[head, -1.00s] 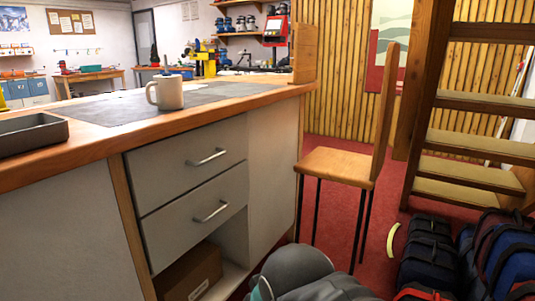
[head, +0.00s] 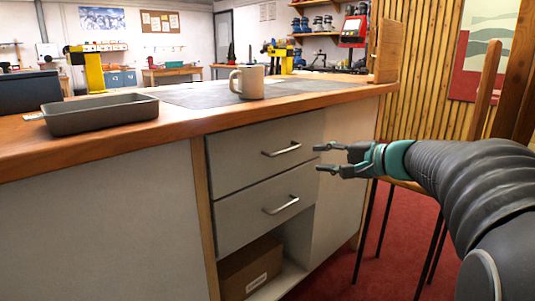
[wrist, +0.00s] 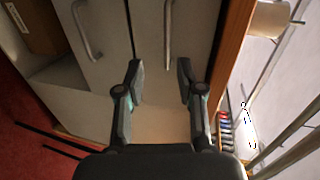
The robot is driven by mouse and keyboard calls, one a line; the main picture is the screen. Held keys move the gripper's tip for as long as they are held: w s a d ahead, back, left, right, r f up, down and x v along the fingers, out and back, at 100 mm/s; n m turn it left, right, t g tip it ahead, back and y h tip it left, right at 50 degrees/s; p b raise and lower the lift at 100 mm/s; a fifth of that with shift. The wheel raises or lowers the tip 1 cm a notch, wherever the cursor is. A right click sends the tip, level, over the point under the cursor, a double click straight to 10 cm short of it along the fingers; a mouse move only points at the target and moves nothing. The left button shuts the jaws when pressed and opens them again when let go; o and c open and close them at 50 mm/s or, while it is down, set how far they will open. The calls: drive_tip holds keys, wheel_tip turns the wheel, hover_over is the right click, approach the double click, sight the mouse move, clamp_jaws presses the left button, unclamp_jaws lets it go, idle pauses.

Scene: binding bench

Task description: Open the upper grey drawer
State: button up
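The upper grey drawer (head: 235,155) is closed, flush in the bench front under the worktop. Its bar handle (head: 282,149) is silver; it also shows in the wrist view (wrist: 168,35). The lower grey drawer (head: 240,213) with its own handle (head: 281,205) is closed too. My gripper (head: 320,159) is open and empty, just right of the upper handle in the head view. In the wrist view its two fingers (wrist: 160,72) are spread apart, with the upper handle beyond the fingertips, between their lines. No contact with the handle shows.
The wooden worktop (head: 190,128) carries a grey tray (head: 102,114) and a beige mug (head: 247,82). A cardboard box (head: 250,268) sits in the open shelf below the drawers. A chair's legs (head: 385,225) stand behind my arm. Red floor shows at right.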

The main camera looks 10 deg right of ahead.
sight(288, 151)
drive_tip(key=x, duration=0.9)
drive_tip(key=w+d+r+p+x, duration=0.1)
drive_tip(key=x, duration=0.3)
drive_tip(key=shift+w+a, duration=0.15)
drive_tip(key=shift+w, duration=0.2)
drive_tip(key=shift+c, duration=0.2)
clamp_jaws()
